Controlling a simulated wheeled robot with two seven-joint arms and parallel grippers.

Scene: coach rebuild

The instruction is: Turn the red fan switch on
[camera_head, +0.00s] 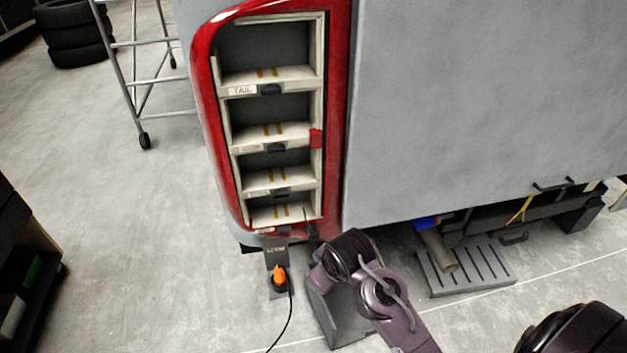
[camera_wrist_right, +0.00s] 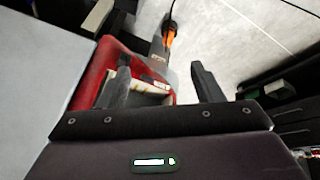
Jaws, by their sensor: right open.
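A small red block (camera_head: 316,138), which may be the red fan switch, sits on the right side of the cream rack frame beside the second shelf from the top. Whether it is on or off cannot be told. My right gripper (camera_head: 309,226) is at the lower right corner of the red-rimmed housing, well below the red block. In the right wrist view its two dark fingers (camera_wrist_right: 163,72) are apart with nothing held. The housing's lower end and a cream shelf edge (camera_wrist_right: 152,92) show beyond them. My left gripper is not in view.
The red rim (camera_head: 212,110) encloses several open shelves, one labelled TAIL. An orange plug (camera_head: 279,275) with a black cable stands on a grey plate below. A slotted step (camera_head: 480,272) is at right, a metal scaffold (camera_head: 128,85) at left.

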